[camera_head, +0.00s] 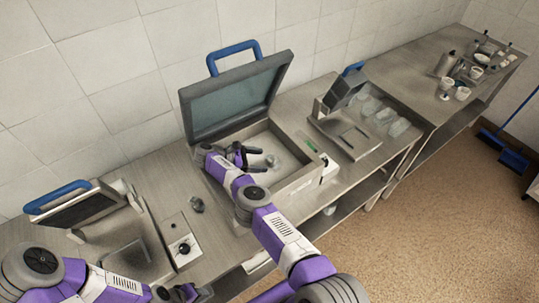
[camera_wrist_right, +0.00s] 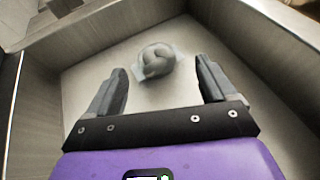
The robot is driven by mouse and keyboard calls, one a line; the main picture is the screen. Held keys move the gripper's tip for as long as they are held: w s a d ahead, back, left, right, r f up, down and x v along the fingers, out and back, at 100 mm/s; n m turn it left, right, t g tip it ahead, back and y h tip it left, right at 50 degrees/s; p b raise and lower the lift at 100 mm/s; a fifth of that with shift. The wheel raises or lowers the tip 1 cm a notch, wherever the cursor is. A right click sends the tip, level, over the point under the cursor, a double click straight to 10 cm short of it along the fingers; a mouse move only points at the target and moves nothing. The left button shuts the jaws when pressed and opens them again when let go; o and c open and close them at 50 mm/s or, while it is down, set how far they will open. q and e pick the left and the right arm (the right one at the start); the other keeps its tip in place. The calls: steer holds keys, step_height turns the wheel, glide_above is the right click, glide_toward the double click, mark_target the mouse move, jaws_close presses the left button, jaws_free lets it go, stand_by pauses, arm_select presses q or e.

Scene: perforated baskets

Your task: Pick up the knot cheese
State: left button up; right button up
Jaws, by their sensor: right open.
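The knot cheese (camera_wrist_right: 157,61) is a grey knotted lump on a paler flat piece, inside the open chamber of a box-shaped machine (camera_head: 303,178). It also shows small in the head view (camera_head: 271,160). My right gripper (camera_head: 250,156) is inside the chamber, close to the cheese. In the right wrist view the right gripper (camera_wrist_right: 160,88) is open and empty, with the cheese just beyond and between its fingertips, not touched. My left gripper (camera_head: 182,292) is at the bottom edge of the head view, partly cut off; its jaws are unclear.
The machine's lid (camera_head: 238,95) with a blue handle stands raised behind the chamber. The chamber walls (camera_wrist_right: 35,105) surround the right gripper. Another open machine (camera_head: 345,92) with clear packs stands right.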

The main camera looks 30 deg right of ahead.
mark_target(268, 160)
steer(key=shift+p+x, duration=0.35)
steer(key=shift+x, duration=0.5)
steer(key=x, duration=0.3)
steer(key=p+x, duration=0.1)
steer(key=x, duration=0.1)
steer(key=shift+w+f, duration=0.1)
steer(key=shift+w, duration=0.2)
steer(key=c, duration=1)
